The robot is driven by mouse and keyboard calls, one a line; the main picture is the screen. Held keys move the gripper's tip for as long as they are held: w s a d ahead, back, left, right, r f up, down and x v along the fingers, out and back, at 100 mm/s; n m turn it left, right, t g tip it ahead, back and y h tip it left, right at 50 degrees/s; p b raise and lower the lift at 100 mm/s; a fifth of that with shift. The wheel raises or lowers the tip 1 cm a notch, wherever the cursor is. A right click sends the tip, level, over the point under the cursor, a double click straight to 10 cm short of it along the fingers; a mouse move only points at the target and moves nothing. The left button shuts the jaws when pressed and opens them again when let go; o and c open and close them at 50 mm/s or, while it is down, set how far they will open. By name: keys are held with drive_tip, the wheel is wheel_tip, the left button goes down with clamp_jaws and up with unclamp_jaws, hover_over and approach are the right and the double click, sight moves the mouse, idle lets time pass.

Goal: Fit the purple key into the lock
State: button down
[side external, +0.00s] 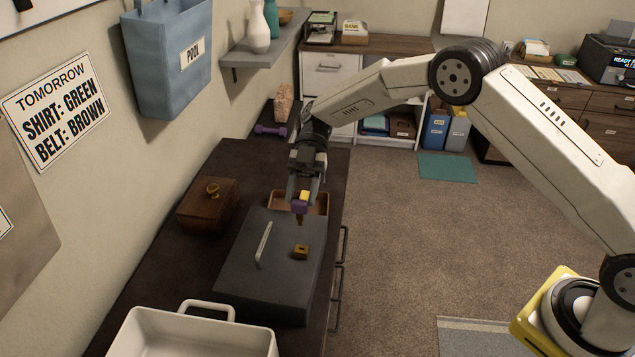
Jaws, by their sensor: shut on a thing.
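My gripper (303,190) is shut on the purple key (300,205). The key has a purple head and a brownish shank pointing down, with a small yellow part showing between the fingers. The lock (301,251) is a small brass-coloured block with a dark opening, on top of a dark grey box (245,275) that has a pale bar handle (264,245). The key is above and behind the lock in the side view, apart from it as far as I can tell. The fingers hide part of the key's head.
An orange-brown tray (322,204) lies behind the grey box. A wooden box (206,204) with a brass knob stands to the left. A white dish (190,338) is at the near edge. A purple dumbbell (270,130) lies farther back.

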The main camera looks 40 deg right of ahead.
sight(300, 224)
drive_tip(key=shift+f, duration=2.8)
drive_tip(key=shift+f, duration=1.6)
idle(0.3)
drive_tip(key=shift+c, duration=1)
unclamp_jaws()
drive_tip(key=shift+v, duration=3.85)
